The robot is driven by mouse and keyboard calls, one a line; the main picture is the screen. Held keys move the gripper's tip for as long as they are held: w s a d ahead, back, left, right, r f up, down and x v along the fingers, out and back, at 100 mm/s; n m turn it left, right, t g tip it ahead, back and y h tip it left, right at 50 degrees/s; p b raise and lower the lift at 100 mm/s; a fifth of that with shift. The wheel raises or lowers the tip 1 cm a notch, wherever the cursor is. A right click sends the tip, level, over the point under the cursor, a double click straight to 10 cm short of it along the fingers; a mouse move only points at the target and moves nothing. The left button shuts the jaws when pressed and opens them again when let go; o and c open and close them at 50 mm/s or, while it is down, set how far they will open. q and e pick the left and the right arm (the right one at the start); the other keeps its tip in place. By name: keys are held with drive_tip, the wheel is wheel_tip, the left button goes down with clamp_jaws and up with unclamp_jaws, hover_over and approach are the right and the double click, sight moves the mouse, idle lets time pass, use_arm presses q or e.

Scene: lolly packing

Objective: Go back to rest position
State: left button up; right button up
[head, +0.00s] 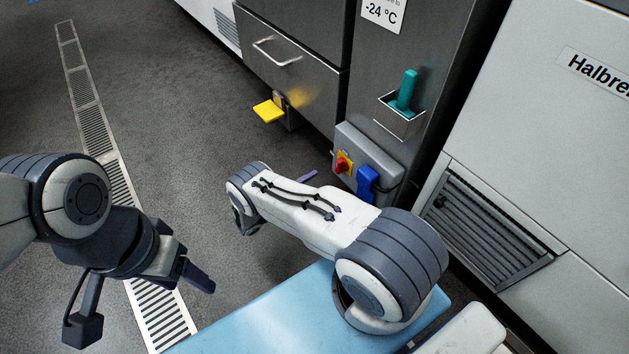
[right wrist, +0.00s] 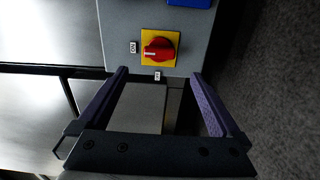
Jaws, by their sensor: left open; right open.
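My left gripper (head: 190,270) hangs over the grey floor at the lower left of the head view. It is open, and I see nothing held in it. My right arm reaches away across the middle of the head view. Its own body hides most of my right gripper there; a purple finger (head: 307,175) shows close to the switch box. In the right wrist view my right gripper (right wrist: 158,75) has its two purple fingers spread apart with nothing held between them. The red rotary knob (right wrist: 158,48) on its yellow plate lies just beyond the fingertips, apart from them.
The grey switch box (head: 352,141) is fixed to the steel cabinet, with the red knob (head: 342,165) and a blue part (head: 367,181) on it. A teal-handled tool (head: 407,90) stands in a holder above. A yellow pedal (head: 268,111) juts out. A light blue surface (head: 260,320) lies below my right arm.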

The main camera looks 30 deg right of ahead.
idle(0.4)
drive_tip(key=s+a+r+n+g+y+p, duration=0.1)
drive_tip(key=a+r+y, duration=0.3)
drive_tip(key=r, duration=0.5)
drive_tip(key=s+a+r+g+y+p, duration=0.1)
drive_tip(key=a+r+p, duration=0.1)
drive_tip(key=a+r, duration=0.55)
drive_tip(key=a+r+n+g+y+p, duration=0.1)
drive_tip(key=a+r+y, duration=0.25)
drive_tip(key=r, duration=0.65)
drive_tip(key=s+a+r+n+y+p, duration=0.2)
drive_tip(key=s+a+r+y, duration=0.2)
drive_tip(key=s+r, duration=0.3)
drive_tip(key=s+a+r+n+t+y+p, duration=0.1)
drive_tip(key=s+a+r+y, duration=0.3)
drive_tip(key=s, duration=0.6)
drive_tip(key=s+a+r+n+y+p, duration=0.2)
drive_tip(key=s+a+r+y, duration=0.15)
drive_tip(key=s+r, duration=0.4)
wheel_tip(320, 180, up, 38)
drive_tip(key=h+p, duration=0.1)
drive_tip(key=p, duration=3.6)
drive_tip(key=shift+s+a+f+m+p, duration=0.15)
drive_tip(key=shift+s+a+m+p, duration=0.1)
drive_tip(key=shift+a+m+p, duration=0.1)
